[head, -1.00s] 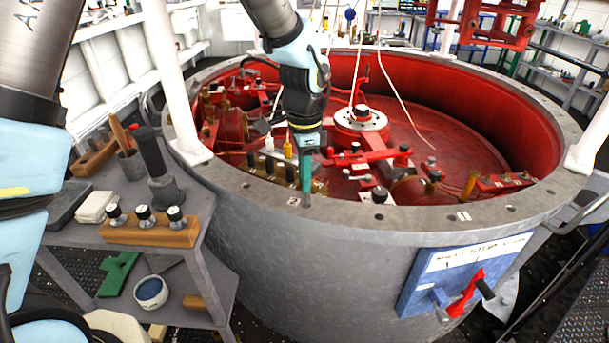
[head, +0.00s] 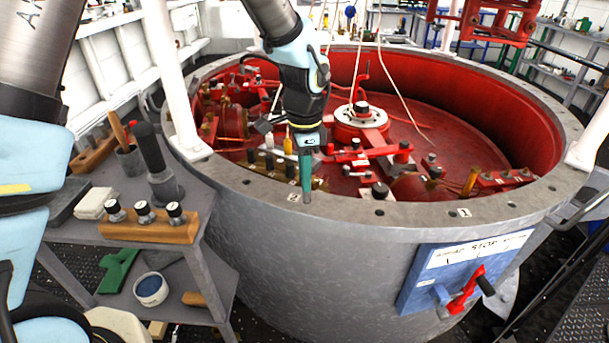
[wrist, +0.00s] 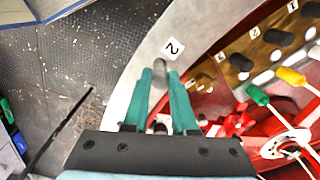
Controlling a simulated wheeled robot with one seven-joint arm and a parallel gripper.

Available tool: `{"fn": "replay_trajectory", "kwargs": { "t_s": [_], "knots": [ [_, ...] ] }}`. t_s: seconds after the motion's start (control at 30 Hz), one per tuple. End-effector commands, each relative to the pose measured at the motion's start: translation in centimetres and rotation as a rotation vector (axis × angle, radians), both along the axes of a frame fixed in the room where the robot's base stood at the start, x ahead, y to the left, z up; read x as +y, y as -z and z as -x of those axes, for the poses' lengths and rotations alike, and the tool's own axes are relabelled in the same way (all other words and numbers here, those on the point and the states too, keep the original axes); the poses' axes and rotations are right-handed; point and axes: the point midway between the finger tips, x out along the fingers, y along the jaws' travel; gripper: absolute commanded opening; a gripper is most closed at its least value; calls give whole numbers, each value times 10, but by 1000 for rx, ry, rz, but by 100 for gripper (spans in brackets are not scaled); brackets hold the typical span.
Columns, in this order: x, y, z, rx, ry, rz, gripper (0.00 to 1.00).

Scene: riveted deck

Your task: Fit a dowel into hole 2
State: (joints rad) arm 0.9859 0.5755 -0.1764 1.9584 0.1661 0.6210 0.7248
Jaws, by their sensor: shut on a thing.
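My gripper (wrist: 161,76) has two teal fingers shut on a grey dowel (wrist: 159,69), whose rounded end shows between the fingertips in the wrist view. In the head view my gripper (head: 306,178) points down over the near rim (head: 340,212) of the large grey drum. The label 2 (head: 293,197) is on the rim just left of the fingertips; it also shows in the wrist view (wrist: 173,47), just beyond them. The fingers and dowel cover the rim beside this label, so hole 2 is hidden. I cannot tell whether the dowel is in the hole or above it.
Inside the red drum, a brass block (wrist: 225,75) with several dark pegs is close right of my gripper. Tools with yellow and green handles (wrist: 290,75) are near it. A grey bench (head: 85,230) with a wooden peg holder (head: 150,230) stands left. A blue lever panel (head: 425,285) is on the drum's front.

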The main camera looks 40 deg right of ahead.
Motion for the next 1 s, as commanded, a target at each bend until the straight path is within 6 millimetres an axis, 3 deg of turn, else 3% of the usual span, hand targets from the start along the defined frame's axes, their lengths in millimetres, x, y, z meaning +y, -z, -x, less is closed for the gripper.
{"fn": "replay_trajectory", "kwargs": {
  "t_s": [0.8, 0.83, 1.0],
  "knots": [
    [0, 14, 0, 0, 0, 0, 0],
    [0, 14, 0, 0, 0, 0, 28],
    [0, 13, 0, 0, 0, 0, 48]
  ]
}}
